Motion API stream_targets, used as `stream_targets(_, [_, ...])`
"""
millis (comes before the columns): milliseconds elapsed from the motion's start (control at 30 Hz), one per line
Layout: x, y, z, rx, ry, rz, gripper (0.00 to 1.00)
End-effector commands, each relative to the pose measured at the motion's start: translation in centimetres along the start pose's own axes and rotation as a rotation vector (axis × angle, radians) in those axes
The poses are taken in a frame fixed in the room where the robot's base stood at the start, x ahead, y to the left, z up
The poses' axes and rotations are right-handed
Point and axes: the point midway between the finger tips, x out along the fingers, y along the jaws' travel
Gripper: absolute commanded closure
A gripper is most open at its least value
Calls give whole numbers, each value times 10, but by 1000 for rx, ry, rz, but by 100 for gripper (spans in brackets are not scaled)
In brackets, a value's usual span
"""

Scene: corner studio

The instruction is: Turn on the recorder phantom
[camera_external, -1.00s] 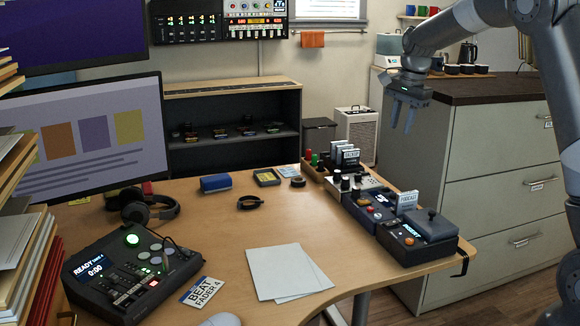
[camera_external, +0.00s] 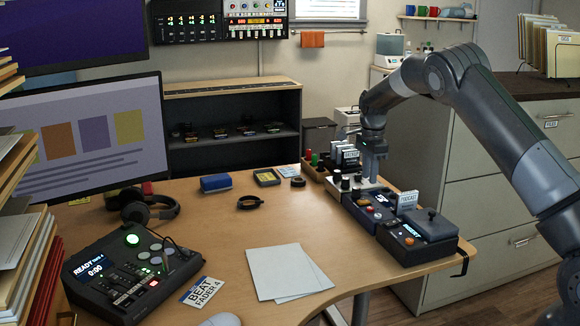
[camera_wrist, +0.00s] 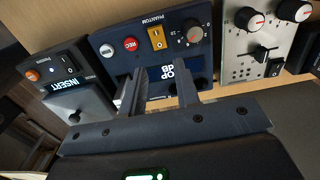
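The recorder is a dark blue box (camera_external: 363,213) on the right side of the desk. In the wrist view its panel (camera_wrist: 118,68) faces me, with a red REC button (camera_wrist: 131,45), a white button beside it and a dark knob. My gripper (camera_external: 371,176) hangs over the row of boxes. In the wrist view my gripper (camera_wrist: 163,80) has its fingers apart and empty, below the switch in the picture and apparently not touching it.
A box reading INSERT (camera_wrist: 65,85) stands to the recorder's left in the wrist view, a silver knob box (camera_wrist: 240,50) to its right.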

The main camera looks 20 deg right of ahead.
Motion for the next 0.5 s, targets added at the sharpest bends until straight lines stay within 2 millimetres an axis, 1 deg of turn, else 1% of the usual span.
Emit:
stream_targets(33, [12,1,0,0,0,3,71])
stream_targets(200, [42,1,0,0,0,2,71])
stream_targets(333, [59,0,0,0,0,2,71])
stream_targets(500, [68,0,0,0,0,-1,71])
